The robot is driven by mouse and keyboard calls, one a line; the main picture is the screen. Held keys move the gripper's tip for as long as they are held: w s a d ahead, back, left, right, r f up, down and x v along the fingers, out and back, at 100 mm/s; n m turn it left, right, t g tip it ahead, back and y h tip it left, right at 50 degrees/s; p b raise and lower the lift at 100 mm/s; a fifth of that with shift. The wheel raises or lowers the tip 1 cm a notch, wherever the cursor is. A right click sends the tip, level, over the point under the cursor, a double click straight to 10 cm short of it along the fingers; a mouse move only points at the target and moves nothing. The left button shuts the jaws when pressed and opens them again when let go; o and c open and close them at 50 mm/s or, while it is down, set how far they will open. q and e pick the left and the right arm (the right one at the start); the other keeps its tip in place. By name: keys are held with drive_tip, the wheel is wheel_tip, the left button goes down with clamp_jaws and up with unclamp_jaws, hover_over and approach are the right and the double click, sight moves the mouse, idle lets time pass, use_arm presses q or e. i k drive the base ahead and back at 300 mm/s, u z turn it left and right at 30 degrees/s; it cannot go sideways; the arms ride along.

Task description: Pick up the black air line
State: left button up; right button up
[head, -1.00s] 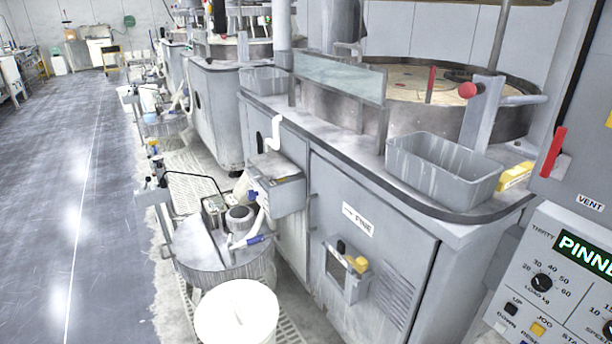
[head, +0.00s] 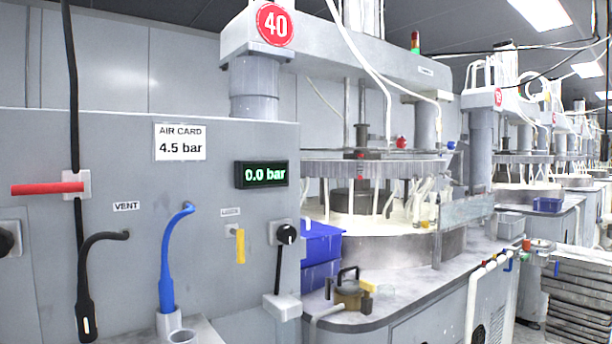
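A black line (head: 84,275) hangs on the grey panel (head: 130,75) at the left of the head view. Its upper end is a hook under the VENT label. Its lower end is a thicker black piece with a light mark, near the bottom edge of the picture. Another thin black hose (head: 71,80) runs down from the top edge to a red-handled valve (head: 47,188) and on down to the black line. Where they join is hard to tell. A blue line (head: 166,265) hangs to the right, its lower end in a grey holder. Neither gripper is in view.
An AIR CARD label (head: 180,142) reads 4.5 bar, and a display (head: 261,174) reads 0.0 bar. A black knob (head: 287,234) and a yellow handle (head: 240,246) are on the panel.

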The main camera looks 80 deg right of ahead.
sight(85, 317)
drive_tip(key=z, duration=2.3)
